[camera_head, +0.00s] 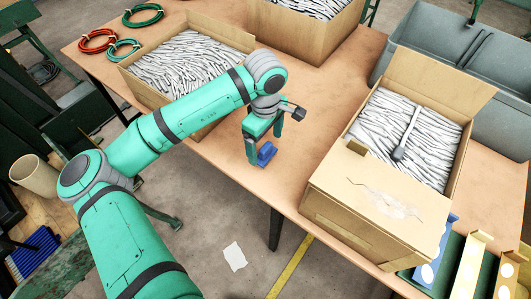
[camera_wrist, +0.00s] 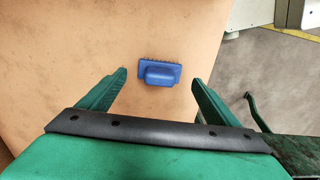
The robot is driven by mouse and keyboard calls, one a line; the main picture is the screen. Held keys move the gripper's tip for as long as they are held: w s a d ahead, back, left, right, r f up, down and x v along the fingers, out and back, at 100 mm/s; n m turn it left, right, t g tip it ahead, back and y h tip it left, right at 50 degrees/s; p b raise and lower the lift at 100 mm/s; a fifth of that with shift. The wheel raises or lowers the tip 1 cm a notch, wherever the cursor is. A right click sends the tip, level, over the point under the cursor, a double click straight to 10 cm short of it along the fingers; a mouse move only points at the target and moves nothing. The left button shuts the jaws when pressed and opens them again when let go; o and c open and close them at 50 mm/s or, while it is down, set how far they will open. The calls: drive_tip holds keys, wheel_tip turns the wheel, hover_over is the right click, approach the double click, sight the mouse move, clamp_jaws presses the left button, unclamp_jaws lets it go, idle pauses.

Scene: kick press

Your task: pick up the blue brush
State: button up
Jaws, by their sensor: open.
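The blue brush (camera_head: 266,154) lies on the wooden table near its front edge, to the left of the large cardboard box. In the wrist view the blue brush (camera_wrist: 159,73) lies with its handle block up and its bristles showing along the far side. My gripper (camera_head: 262,163) is over the table at the brush. In the wrist view my gripper (camera_wrist: 160,76) is open, with one green finger on each side and the brush between and slightly beyond the fingertips. The fingers do not touch the brush there. The exact height above the table is hard to tell.
A cardboard box (camera_head: 372,209) full of pale parts stands to the right. Another filled box (camera_head: 157,99) stands behind my arm. Coiled hoses (camera_head: 98,41) lie at the back left. Grey bins (camera_head: 463,66) stand at the back right. Bare table (camera_head: 318,115) lies between the boxes.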

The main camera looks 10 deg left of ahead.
sight(266, 147)
drive_tip(key=shift+f, duration=1.65)
drive_tip(key=c, duration=1.2)
drive_tip(key=shift+r, duration=0.15)
